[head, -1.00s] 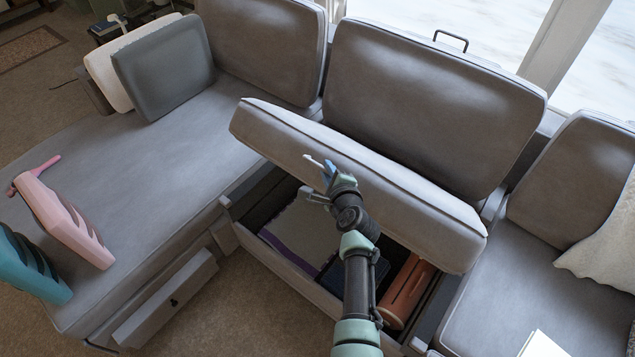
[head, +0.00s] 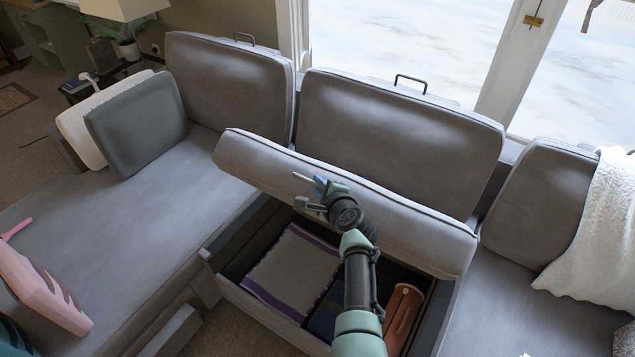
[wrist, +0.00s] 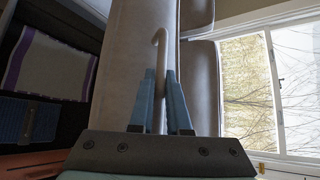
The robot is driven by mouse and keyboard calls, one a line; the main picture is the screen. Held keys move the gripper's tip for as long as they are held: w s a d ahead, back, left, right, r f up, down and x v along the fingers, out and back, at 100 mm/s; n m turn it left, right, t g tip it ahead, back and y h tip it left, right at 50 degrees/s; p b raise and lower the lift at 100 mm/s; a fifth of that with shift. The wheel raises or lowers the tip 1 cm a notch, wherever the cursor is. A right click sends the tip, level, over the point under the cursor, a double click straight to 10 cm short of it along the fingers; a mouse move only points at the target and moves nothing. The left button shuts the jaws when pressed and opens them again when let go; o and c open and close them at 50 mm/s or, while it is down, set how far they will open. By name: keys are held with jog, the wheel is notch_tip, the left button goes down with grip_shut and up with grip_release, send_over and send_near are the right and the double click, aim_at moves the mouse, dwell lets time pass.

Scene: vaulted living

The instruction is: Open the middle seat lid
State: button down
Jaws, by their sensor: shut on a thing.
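The middle seat lid (head: 410,228) is a grey cushioned lid, tilted up with its front edge raised above the open storage box (head: 262,303). My gripper (head: 310,192) is at the lid's front face, left of its middle. In the wrist view, my gripper (wrist: 160,100) has its two blue fingers on either side of a pale hooked handle (wrist: 161,50) and is shut on it. The handle's tip also shows in the head view. My arm hides part of the lid and of the box.
The box holds a pale cloth with purple edges (head: 292,264), a dark blue item (head: 325,313) and an orange-brown item (head: 403,310). Grey backrests (head: 400,130) stand behind the lid. A pink object (head: 42,292) is on the left seat; a white throw (head: 595,235) hangs at right.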

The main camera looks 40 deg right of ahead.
jog(key=c, duration=1.2)
grip_release()
jog(key=shift+o, duration=0.2)
jog(key=p+v, duration=0.4)
jog(key=v, duration=0.9)
